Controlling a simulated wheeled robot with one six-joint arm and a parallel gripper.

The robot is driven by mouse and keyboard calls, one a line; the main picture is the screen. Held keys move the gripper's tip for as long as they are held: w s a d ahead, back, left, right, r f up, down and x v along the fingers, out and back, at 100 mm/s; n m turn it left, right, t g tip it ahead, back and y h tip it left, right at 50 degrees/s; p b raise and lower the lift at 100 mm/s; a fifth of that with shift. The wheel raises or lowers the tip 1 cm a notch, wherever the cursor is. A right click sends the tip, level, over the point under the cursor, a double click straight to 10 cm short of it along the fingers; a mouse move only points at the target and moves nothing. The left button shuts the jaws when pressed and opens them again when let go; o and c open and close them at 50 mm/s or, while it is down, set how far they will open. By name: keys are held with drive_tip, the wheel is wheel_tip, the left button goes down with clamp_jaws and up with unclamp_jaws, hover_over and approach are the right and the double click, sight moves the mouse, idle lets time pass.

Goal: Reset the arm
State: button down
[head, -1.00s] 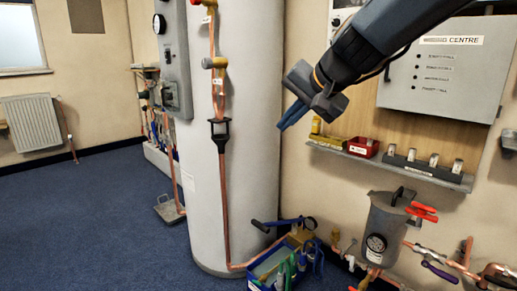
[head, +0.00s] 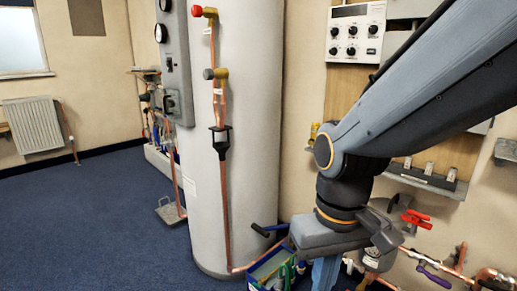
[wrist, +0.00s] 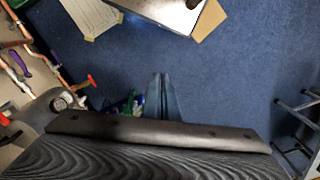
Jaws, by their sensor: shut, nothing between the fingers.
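My gripper (head: 326,272) is at the lower middle right of the head view, pointing down, with my arm reaching in from the upper right. In the wrist view its blue fingers (wrist: 161,98) lie together, shut and empty, above the blue floor. In the head view the fingers hang in front of the blue tote of tools (head: 262,274) beside the tall grey cylinder, and their tips run to the picture's lower edge.
The tall grey cylinder (head: 262,120) with copper pipes stands left of my arm. Red-handled valves (head: 417,219) and copper pipework lie close on the right. A shelf with several fittings (head: 428,180) is on the wall. The blue floor (head: 85,215) at left is clear.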

drive_tip(key=d+r+m+p, duration=0.2)
drive_tip(key=d+r+p, duration=0.6)
drive_tip(key=p, duration=0.8)
drive_tip(key=shift+s+d+r+m+h, duration=0.2)
drive_tip(key=shift+r+m+h, duration=0.15)
drive_tip(key=shift+r, duration=0.5)
